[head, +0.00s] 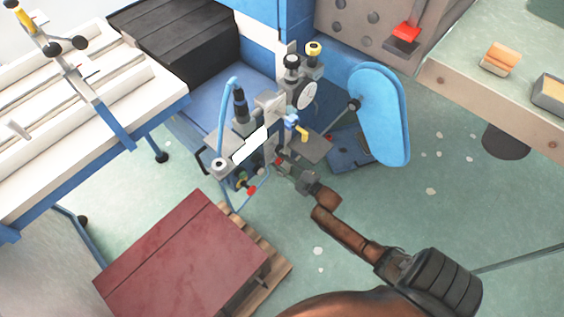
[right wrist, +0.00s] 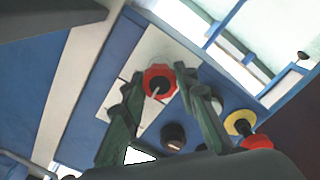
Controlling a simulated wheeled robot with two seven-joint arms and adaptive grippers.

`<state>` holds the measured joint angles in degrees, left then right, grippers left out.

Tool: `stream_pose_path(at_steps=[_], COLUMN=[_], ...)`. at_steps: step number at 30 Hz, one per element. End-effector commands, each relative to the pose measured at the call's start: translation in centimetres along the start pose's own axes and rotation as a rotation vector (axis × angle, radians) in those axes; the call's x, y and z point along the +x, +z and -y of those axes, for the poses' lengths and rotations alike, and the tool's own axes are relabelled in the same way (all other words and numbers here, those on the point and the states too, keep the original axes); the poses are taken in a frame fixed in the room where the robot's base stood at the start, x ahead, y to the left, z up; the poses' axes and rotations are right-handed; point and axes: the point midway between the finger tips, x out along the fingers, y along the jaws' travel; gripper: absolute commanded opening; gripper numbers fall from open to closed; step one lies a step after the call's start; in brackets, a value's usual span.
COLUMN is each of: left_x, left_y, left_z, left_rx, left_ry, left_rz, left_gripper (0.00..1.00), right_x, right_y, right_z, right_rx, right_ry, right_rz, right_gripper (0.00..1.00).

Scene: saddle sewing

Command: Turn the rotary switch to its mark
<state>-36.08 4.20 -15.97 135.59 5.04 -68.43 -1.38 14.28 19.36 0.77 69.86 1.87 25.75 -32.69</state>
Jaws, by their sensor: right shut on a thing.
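The rotary switch (right wrist: 161,83) shows in the right wrist view as a red, many-sided knob with a dark centre and a short pale line. It sits on a pale plate (right wrist: 150,50) on a blue panel. My right gripper (right wrist: 159,75) has one dark green finger on each side of the switch and is shut on it. In the head view my right gripper (head: 287,166) reaches in from the lower right to the machine's front, and the switch is hidden there. I cannot make out a target mark. My left gripper is not in view.
A dark button (right wrist: 172,135), a yellow-ringed control (right wrist: 240,122) and a red knob (right wrist: 257,142) are close to the fingers. The sewing machine (head: 270,120) has a blue guard (head: 380,110) at its right. A dark red box (head: 185,265) stands on a pallet (head: 268,278). Open floor lies right.

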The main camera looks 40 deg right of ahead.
Motion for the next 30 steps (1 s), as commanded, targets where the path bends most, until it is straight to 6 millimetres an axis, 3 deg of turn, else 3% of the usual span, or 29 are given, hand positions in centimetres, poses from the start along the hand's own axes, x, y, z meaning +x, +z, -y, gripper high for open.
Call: stream_pose_path(at_steps=[18,30], left_x=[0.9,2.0], left_y=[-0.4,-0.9], left_z=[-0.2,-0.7], left_rx=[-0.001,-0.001], left_ry=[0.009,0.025], left_rz=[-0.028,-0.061], left_gripper=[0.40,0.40], right_x=[-0.1,-0.1], right_y=[0.0,0.0], right_z=[0.5,0.5], right_rx=[-0.537,-0.701], right_ry=[-0.003,-0.004], right_rz=[-0.002,-0.002], right_gripper=[0.03,0.03])
